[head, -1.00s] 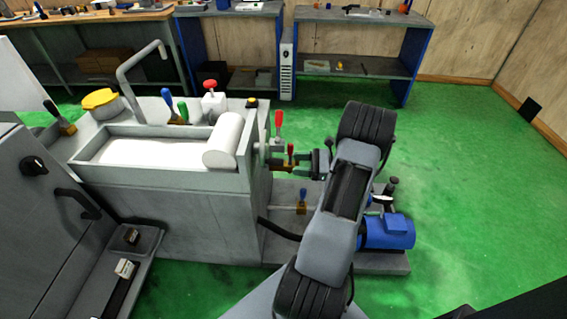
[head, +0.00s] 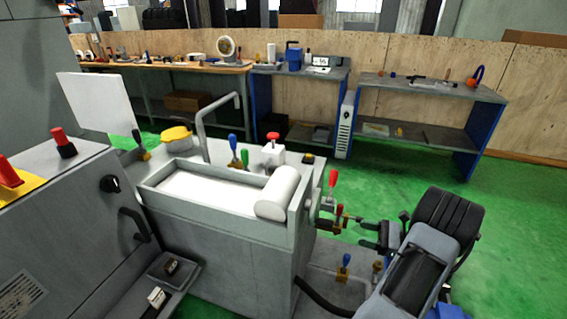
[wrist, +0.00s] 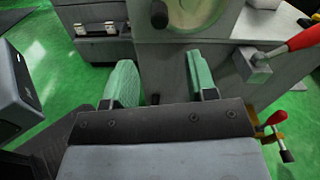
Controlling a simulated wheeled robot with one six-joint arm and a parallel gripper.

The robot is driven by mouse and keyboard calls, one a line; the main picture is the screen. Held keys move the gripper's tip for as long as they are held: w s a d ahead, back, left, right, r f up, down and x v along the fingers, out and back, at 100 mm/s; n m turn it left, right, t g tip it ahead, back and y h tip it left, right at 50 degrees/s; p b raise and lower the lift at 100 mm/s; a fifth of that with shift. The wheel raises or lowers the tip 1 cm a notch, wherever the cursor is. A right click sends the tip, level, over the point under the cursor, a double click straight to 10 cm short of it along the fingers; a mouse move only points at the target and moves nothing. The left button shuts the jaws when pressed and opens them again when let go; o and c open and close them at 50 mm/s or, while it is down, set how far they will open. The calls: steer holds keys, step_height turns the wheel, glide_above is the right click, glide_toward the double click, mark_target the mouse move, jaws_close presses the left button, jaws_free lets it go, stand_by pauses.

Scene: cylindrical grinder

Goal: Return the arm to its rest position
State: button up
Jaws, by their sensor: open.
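My gripper (head: 374,237) is in the head view, to the right of the grey grinder's (head: 240,240) coolant tank end. It also shows in the wrist view (wrist: 162,82), with its two green-grey fingers apart and nothing between them. My arm comes in from the lower right of the head view, bent, with a large dark joint beside the gripper. A small brass valve with a red handle (head: 340,211) is just left of the gripper. In the wrist view the valve (wrist: 272,120) lies right of the fingers, outside the jaws.
A larger red lever (head: 332,180) stands above the valve, and a blue-handled valve (head: 345,264) sits low below the gripper. A grey cabinet (head: 70,230) with a black knob is at the left. Benches (head: 430,92) line the back wall. Green floor (head: 530,230) is clear at the right.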

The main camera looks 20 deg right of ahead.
steer(key=s+a+f+n+g+h, duration=0.1)
steer(key=s+a+f+n+g, duration=0.15)
steer(key=f+g, duration=0.2)
steer(key=s+a+r+n+g+h+p, duration=0.1)
steer(key=a+r+n+g+h+p, duration=0.2)
steer(key=a+r+n+g, duration=0.4)
steer(key=a+r+n+t+h+p, duration=0.2)
steer(key=a+r+n+h+p, duration=0.7)
steer(key=a+r+n, duration=0.6)
steer(key=a+r, duration=0.5)
steer(key=r, duration=0.1)
steer(key=shift+a, duration=0.4)
steer(key=shift+r+t, duration=0.1)
steer(key=shift+t, duration=0.15)
